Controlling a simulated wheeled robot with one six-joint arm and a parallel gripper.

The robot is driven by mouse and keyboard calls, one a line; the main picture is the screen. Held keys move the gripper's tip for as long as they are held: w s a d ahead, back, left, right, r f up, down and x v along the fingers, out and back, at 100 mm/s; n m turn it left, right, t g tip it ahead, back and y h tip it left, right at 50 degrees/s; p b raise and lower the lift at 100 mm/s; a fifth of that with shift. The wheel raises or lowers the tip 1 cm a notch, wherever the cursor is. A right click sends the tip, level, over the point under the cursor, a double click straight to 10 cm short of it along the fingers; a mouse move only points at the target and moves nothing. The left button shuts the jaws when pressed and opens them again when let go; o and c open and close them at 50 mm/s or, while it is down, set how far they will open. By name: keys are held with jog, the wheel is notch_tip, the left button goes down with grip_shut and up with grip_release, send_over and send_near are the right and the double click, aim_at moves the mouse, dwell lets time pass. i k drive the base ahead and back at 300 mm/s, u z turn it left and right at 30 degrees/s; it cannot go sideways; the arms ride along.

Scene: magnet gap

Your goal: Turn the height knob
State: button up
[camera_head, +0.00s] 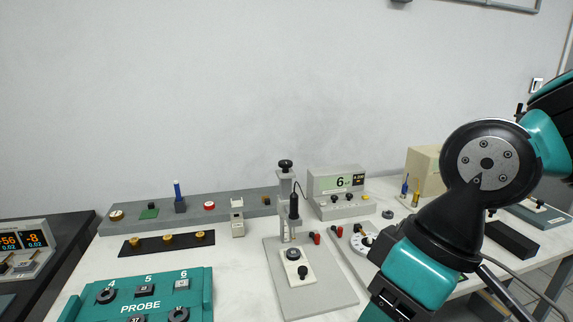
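A grey stand (312,291) stands on the white bench with an upright post. A black knob (286,164) sits on top of the post; it looks like the height knob, though no label is readable. A dark probe (294,207) with a cable is held upright on the post. Below it is a cream block (293,262) with a second black knob (303,272) at its front. My teal and black arm comes in from the right, and its lower end runs off the bottom edge, right of the stand. My gripper's fingertips do not show. Nothing touches the post-top knob.
A meter (337,182) reading 6 stands behind the stand at right. A teal PROBE tray (141,305) is at front left, with a dark strip (166,244) of brass pieces behind it. A long grey ledge (150,222) lies along the wall. The air above the post is clear.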

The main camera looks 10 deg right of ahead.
aim_at(285, 165)
jog(key=k, duration=0.5)
jog(key=u, duration=1.45)
jog(key=i, duration=1.25)
jog(key=z, duration=1.9)
